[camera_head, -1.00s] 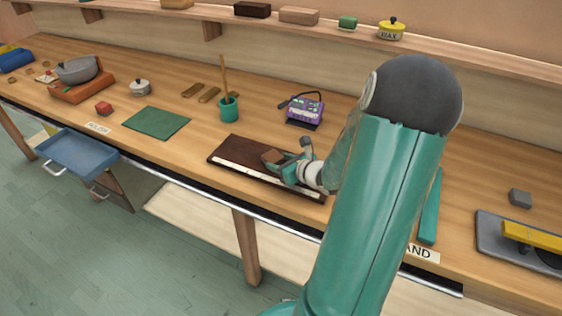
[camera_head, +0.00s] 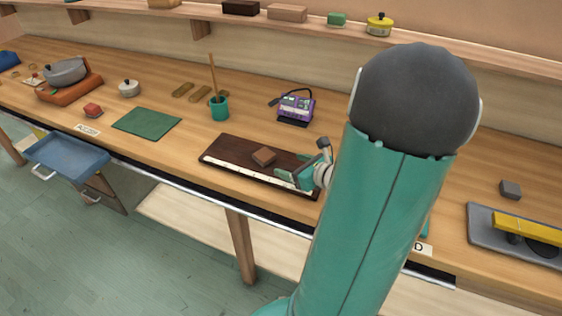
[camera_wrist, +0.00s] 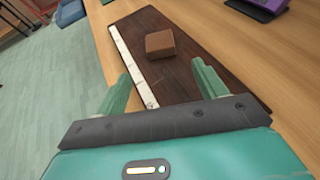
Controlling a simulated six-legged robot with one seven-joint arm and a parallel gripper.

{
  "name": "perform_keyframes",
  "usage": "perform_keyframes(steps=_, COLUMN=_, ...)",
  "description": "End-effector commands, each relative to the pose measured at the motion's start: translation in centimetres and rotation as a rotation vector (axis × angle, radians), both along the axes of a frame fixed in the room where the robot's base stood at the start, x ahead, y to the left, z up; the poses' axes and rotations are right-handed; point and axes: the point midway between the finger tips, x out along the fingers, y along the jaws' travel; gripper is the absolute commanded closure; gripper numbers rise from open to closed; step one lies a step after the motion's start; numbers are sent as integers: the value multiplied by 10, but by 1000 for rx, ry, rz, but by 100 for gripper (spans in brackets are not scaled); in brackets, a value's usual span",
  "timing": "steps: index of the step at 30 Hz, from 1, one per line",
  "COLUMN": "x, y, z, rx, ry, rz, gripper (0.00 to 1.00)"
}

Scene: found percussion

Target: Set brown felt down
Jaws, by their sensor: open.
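The brown felt (camera_head: 264,156) is a small brown block lying on the dark brown board with a pale strip along its front edge (camera_head: 230,147). In the wrist view the felt (camera_wrist: 160,44) rests on the dark board (camera_wrist: 180,80), ahead of my fingertips and apart from them. My gripper (camera_head: 303,162) is open and empty over the right part of the board. In the wrist view its two green fingers (camera_wrist: 160,78) stand wide apart with nothing between them.
A purple device (camera_head: 296,105) stands behind the board. A teal cup with a stick (camera_head: 219,107) and a green mat (camera_head: 146,123) are to the left. A grey tray with a yellow bar (camera_head: 486,236) is at the right. A blue drawer (camera_head: 66,157) sticks out at the front left.

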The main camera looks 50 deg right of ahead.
Motion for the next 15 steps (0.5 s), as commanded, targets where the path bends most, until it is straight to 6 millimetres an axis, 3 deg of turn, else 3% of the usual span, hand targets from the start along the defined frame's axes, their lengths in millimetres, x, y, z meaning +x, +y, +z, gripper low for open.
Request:
perform_keyframes(steps=6, x=-23, y=1, z=10, rx=0, ry=-1, rz=-1, gripper=29)
perform_keyframes(steps=12, x=-24, y=3, z=11, rx=-3, ry=1, rz=7, gripper=29)
perform_keyframes(steps=15, x=-16, y=16, z=16, rx=-43, ry=16, rz=73, gripper=29)
